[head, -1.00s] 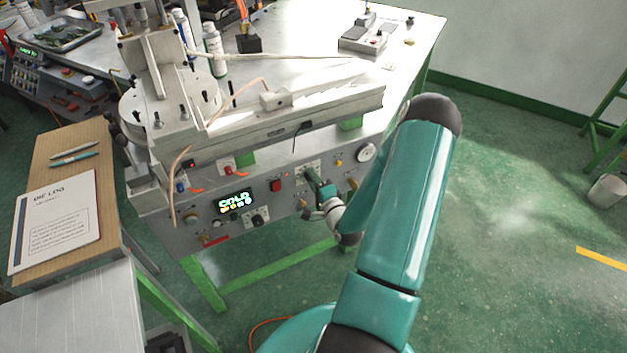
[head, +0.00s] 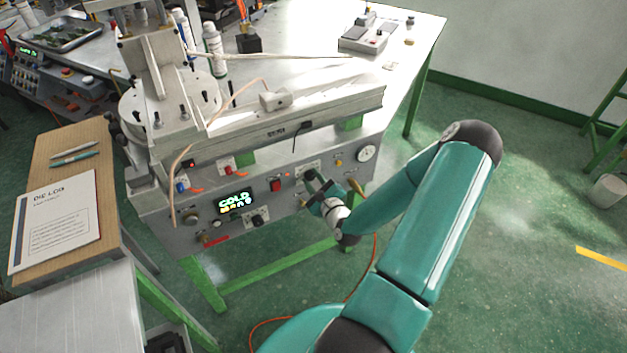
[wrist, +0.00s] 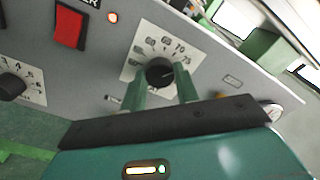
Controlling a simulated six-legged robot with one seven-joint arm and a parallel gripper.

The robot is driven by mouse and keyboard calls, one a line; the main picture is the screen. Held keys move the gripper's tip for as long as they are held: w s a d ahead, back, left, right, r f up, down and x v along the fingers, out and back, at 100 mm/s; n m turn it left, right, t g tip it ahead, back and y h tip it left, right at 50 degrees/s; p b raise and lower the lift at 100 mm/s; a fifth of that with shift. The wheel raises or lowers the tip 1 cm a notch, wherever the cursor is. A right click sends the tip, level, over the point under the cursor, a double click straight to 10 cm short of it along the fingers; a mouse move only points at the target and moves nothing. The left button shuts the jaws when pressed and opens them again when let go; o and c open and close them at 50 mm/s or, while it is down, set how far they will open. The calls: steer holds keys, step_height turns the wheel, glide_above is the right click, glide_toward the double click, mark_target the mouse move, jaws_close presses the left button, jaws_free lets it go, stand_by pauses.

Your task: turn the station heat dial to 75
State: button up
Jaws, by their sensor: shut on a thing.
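The station heat dial (wrist: 159,72) is a black round knob on a white scale plate (wrist: 147,42) with printed numbers, 70 readable near its top right. It shows in the wrist view, on the grey front panel (head: 285,205) of the station. My gripper (wrist: 160,88) is shut on the dial, with one green finger on each side of it. The knob's pointer is too small to read surely. In the head view my gripper (head: 312,182) is at the panel's middle right, and it hides most of the dial.
A red rocker switch (wrist: 70,27) and another black knob (wrist: 12,86) are to the left of the dial. A lit display reading COLD (head: 236,202) and a round gauge (head: 366,153) are on the same panel.

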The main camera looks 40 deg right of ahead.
steer(key=shift+m, duration=0.5)
steer(key=o, duration=1)
steer(key=shift+c, duration=0.2)
steer(key=v, duration=1.4)
